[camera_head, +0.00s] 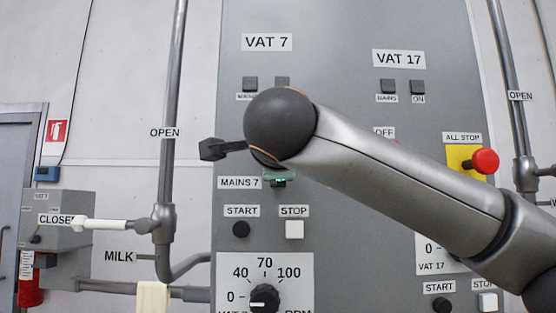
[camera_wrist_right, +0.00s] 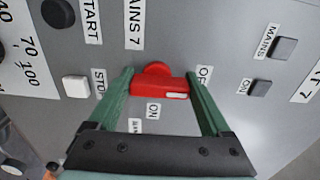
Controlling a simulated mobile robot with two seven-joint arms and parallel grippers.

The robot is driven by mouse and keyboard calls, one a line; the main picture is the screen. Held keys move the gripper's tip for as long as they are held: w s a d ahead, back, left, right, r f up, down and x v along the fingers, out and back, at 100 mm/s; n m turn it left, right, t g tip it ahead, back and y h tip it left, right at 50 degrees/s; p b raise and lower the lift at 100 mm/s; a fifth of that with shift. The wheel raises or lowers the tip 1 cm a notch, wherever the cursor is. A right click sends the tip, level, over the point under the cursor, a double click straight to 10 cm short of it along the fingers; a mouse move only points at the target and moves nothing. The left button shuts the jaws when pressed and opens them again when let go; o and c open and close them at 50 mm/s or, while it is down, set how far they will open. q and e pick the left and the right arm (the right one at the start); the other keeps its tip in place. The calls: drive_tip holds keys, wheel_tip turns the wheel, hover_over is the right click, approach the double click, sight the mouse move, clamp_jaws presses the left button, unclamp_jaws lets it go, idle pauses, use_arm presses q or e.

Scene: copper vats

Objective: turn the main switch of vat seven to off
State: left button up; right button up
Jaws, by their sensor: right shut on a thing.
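The red main switch handle (camera_wrist_right: 145,89) of vat seven shows in the right wrist view, by the MAINS 7 label (camera_wrist_right: 133,22). Its white mark lies at the end towards the OFF label (camera_wrist_right: 204,76); the ON label (camera_wrist_right: 153,112) is to its side. My right gripper (camera_wrist_right: 159,78) has its green fingers shut on the two ends of the handle. In the head view my right arm hides the switch; a little of the gripper (camera_head: 280,177) shows under the dark wrist joint. My left gripper is not in view.
The grey panel (camera_head: 330,70) carries the VAT 7 sign (camera_head: 267,42). Below the arm are a black START button (camera_head: 241,229), a white STOP button (camera_head: 294,229) and a dial (camera_head: 264,298). A red ALL STOP button (camera_head: 485,161) sticks out at right. Pipes with valve handles flank the panel.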

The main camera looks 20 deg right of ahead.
idle(0.3)
drive_tip(key=o, duration=1.2)
drive_tip(key=shift+c, duration=0.2)
drive_tip(key=b+v, duration=0.4)
drive_tip(key=v, duration=0.8)
drive_tip(key=shift+s, duration=0.3)
drive_tip(key=shift+a, duration=0.15)
